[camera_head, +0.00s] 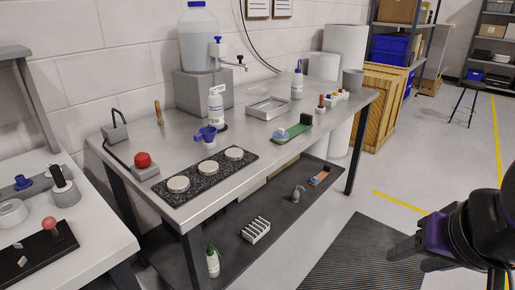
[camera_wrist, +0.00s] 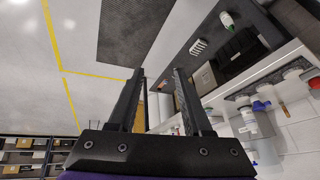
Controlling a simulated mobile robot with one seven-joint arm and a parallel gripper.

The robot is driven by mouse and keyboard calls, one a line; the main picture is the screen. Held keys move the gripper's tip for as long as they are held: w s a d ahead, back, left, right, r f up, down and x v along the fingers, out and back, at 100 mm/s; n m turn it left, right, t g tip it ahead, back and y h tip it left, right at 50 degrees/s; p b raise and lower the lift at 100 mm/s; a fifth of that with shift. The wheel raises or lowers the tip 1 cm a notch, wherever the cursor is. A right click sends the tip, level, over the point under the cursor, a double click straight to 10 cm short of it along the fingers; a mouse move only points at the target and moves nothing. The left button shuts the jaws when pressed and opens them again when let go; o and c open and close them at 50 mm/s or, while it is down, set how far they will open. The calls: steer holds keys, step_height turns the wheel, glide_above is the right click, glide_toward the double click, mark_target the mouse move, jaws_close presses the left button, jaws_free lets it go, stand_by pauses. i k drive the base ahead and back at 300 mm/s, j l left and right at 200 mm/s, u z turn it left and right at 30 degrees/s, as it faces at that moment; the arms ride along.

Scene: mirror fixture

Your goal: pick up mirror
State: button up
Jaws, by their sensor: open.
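No object is clearly recognisable as the mirror. Three pale round discs (camera_head: 208,167) sit in a row on a speckled black plate (camera_head: 215,178) at the front of the steel bench (camera_head: 258,105); I cannot tell whether any is a mirror. My gripper (camera_head: 391,252) is at the lower right in the head view, over the floor and well apart from the bench. In the wrist view my gripper (camera_wrist: 159,72) shows two parted fingers with nothing between them.
A lower shelf (camera_head: 268,222) carries small items. Floor around a dark mat (camera_head: 365,255) is clear.

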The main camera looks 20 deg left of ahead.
mark_target(233, 153)
steer(key=u, duration=1.15)
steer(key=i+l+u, duration=0.1)
steer(key=u, duration=0.3)
steer(key=l+u, duration=0.1)
steer(key=u, duration=0.3)
steer(key=i+l+u, duration=0.1)
steer(key=u, duration=0.25)
steer(key=l+u, duration=0.7)
steer(key=i+l, duration=0.05)
steer(key=l, duration=0.05)
